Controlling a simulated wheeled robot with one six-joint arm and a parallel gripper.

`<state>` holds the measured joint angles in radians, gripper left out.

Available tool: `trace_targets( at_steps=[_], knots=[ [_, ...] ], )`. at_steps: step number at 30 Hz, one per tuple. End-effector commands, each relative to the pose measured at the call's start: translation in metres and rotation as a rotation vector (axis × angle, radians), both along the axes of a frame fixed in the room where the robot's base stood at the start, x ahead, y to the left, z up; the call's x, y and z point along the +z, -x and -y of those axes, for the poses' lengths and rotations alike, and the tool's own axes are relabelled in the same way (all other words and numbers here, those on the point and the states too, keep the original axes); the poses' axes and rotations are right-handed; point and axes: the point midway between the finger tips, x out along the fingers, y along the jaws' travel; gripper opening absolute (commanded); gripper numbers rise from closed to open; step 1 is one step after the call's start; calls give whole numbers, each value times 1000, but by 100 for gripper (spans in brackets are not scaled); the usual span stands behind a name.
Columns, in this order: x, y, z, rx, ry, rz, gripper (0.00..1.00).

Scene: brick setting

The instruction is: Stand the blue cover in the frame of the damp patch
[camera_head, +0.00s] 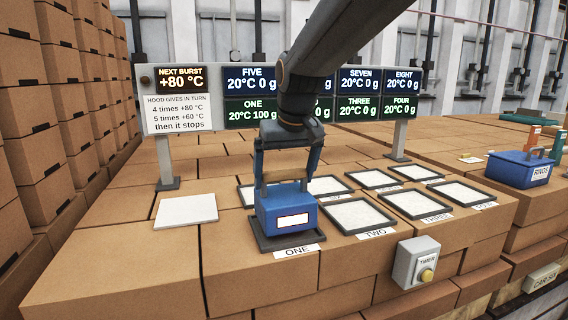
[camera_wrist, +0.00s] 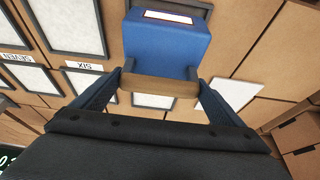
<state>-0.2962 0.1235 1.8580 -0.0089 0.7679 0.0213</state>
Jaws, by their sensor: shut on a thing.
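The blue cover (camera_head: 265,208) is a box with a white front panel and a tan handle bar (camera_head: 283,175) on top. My gripper (camera_head: 285,180) is shut on that handle from above; the wrist view shows a finger at each end of the handle (camera_wrist: 155,85), with the cover (camera_wrist: 168,47) beyond. The cover stands upright over the dark frame labelled ONE (camera_head: 262,244), whose rim shows at the front and right. I cannot tell whether its base touches the patch. The board (camera_head: 250,110) reads 100 g for ONE; the other readable panels show 0 g.
Frame TWO (camera_head: 389,226) is close on the right, with other framed white patches beside and behind. A loose white plate (camera_head: 186,210) lies at left. A blue RINGS box (camera_head: 515,171) stands at right. Boxes are stacked at far left.

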Motion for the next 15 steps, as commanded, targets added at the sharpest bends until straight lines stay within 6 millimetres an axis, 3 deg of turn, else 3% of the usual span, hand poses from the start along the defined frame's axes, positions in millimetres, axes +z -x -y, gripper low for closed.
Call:
trace_targets(
  at_steps=[6, 15],
  knots=[
    [-15, -1, 0, 0, -2, 8, 30],
    [-18, -1, 0, 0, -2, 8, 30]
  ],
)
